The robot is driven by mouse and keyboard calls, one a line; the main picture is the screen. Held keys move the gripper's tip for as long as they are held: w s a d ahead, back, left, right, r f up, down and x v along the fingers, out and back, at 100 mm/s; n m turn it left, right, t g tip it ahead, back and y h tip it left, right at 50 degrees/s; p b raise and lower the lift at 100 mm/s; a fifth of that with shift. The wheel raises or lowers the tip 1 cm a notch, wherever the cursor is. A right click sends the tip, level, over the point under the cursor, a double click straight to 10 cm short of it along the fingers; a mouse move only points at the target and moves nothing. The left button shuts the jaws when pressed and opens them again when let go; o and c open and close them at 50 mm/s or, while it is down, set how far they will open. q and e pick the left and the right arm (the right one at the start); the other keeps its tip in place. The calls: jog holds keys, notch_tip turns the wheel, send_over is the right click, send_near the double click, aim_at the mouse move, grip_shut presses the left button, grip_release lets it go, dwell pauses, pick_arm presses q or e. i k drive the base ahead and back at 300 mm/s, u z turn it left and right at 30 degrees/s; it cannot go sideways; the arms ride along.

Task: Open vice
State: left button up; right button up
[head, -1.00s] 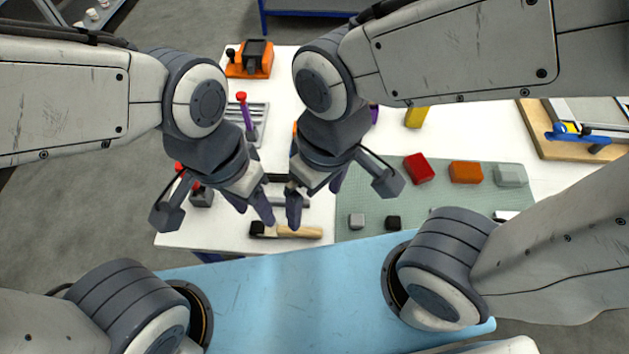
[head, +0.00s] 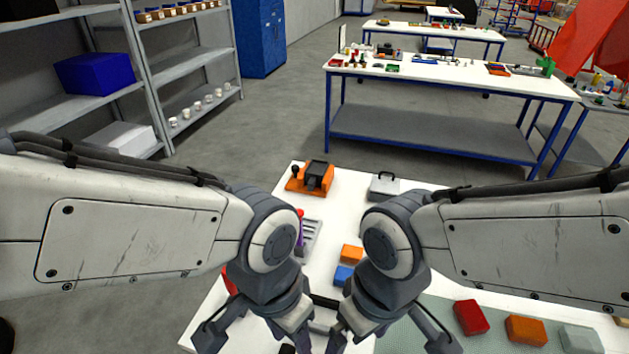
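My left gripper (head: 290,337) and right gripper (head: 352,337) are close together at the bottom middle of the head view. Their fingers are spread with nothing seen between them, though the fingertips run to the picture's lower edge. Between and behind them is a grey metal piece (head: 324,319) with a dark bar on the white table, mostly hidden; I cannot tell if it is the vice. An orange device with a black block and black knob (head: 312,178) stands at the table's far left corner. I cannot tell which is the vice or whether its jaws are apart.
A grey slotted plate with a purple, red-topped handle (head: 300,228) is behind my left wrist. Orange (head: 351,254) and blue (head: 343,275) blocks lie between the wrists. A grey case (head: 384,185) is at the back. Red (head: 470,317) and orange (head: 526,330) blocks lie right.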

aim_at(294, 168)
jog(key=u, duration=0.45)
jog(key=k, duration=1)
jog(key=u, duration=1.15)
jog(key=i, duration=4.3)
jog(key=z, duration=0.55)
jog(key=i, duration=0.85)
jog(key=z, duration=1.75)
jog(key=i, duration=0.9)
jog(key=z, duration=1.05)
jog(key=i, duration=0.25)
jog(key=z, duration=0.05)
